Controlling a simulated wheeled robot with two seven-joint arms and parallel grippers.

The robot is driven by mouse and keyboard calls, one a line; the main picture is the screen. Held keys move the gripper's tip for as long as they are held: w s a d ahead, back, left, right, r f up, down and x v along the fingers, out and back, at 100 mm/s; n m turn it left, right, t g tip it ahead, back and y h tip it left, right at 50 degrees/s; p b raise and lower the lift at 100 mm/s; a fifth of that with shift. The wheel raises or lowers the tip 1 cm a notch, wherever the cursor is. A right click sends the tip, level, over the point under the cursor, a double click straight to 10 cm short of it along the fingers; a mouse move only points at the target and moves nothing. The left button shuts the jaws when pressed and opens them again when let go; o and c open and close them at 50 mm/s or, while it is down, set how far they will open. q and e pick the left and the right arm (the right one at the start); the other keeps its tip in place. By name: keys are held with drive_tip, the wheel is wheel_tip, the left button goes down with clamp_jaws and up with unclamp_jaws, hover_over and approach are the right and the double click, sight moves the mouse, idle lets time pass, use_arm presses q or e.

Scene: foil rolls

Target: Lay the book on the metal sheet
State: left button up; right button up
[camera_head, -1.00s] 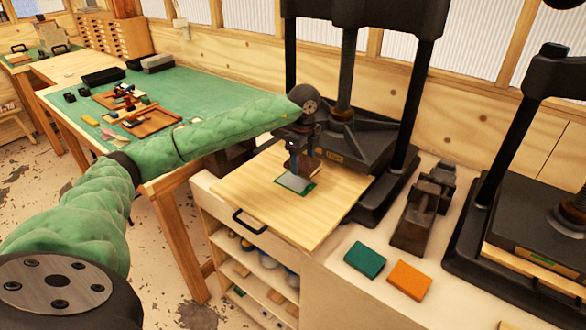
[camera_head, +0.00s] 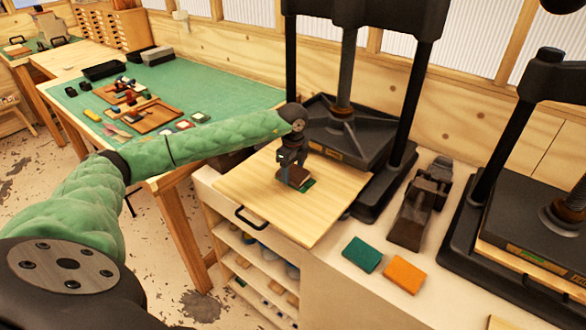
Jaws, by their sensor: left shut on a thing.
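My left gripper (camera_head: 291,166) points down over the light wooden board (camera_head: 325,212) in front of the press. It is shut on a small brown book (camera_head: 297,178). The book is low over, or on, the spot where the metal sheet lies; I cannot tell whether they touch. The book and gripper hide nearly all of the grey sheet. A green corner (camera_head: 309,186) of the piece under the sheet shows at the right of the book. My right gripper is not in view.
The black press (camera_head: 345,130) stands behind the board, its posts close to my gripper. A teal book (camera_head: 362,254) and an orange book (camera_head: 404,275) lie on the bench to the right. A dark metal tool (camera_head: 412,215) stands behind them. The board's front is clear.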

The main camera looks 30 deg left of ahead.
sight(293, 173)
use_arm(q)
drive_tip(key=shift+f, duration=0.15)
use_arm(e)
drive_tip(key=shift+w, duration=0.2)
use_arm(q)
drive_tip(key=o, duration=1)
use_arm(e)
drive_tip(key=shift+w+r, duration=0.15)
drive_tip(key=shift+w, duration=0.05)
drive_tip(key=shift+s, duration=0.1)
use_arm(q)
drive_tip(key=shift+r, duration=0.2)
drive_tip(key=shift+r+b, duration=0.3)
wheel_tip(293, 173, up, 3)
drive_tip(key=shift+f+b, duration=0.15)
drive_tip(key=shift+b, duration=0.65)
wheel_tip(293, 173, up, 9)
drive_tip(key=b, duration=0.3)
drive_tip(key=shift+f, duration=0.15)
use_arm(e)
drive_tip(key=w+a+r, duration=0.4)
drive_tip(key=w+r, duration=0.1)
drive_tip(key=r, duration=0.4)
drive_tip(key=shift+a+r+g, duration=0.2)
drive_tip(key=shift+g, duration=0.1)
